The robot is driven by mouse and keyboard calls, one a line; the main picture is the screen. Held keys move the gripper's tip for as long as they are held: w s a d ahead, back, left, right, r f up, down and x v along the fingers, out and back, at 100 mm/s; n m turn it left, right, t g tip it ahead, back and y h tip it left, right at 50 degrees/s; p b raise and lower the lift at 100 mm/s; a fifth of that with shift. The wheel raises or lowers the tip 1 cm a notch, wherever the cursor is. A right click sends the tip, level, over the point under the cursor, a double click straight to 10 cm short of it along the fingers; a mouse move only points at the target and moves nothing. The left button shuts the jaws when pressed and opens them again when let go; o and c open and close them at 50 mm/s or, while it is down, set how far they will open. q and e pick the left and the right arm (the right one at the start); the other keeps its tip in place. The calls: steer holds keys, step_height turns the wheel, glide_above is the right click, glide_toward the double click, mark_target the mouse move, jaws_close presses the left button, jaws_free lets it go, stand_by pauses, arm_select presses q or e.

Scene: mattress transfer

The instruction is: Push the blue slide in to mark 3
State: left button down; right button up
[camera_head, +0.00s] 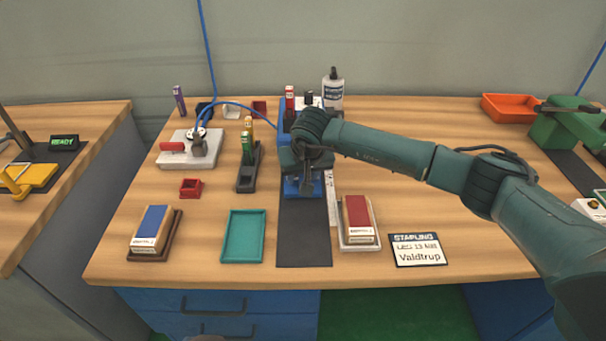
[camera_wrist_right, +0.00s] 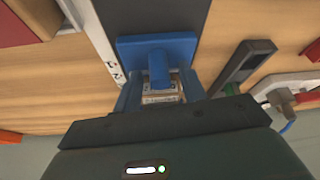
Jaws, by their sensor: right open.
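The blue slide (camera_head: 304,188) is on the dark strip in the middle of the bench, partly hidden under my right gripper. My left gripper is out of view.
A teal tray (camera_head: 243,238) and a red-topped box (camera_head: 357,219) flank the dark strip (camera_head: 304,240). A white bottle (camera_head: 333,91) stands behind. A sign (camera_head: 417,249) lies at the front right.

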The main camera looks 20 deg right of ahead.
steer(key=shift+s+r, duration=0.15)
steer(key=shift+r, duration=0.25)
steer(key=v, duration=1.2)
steer(key=shift+r+b, duration=0.2)
steer(key=shift+b, duration=0.2)
steer(key=shift+s, duration=0.1)
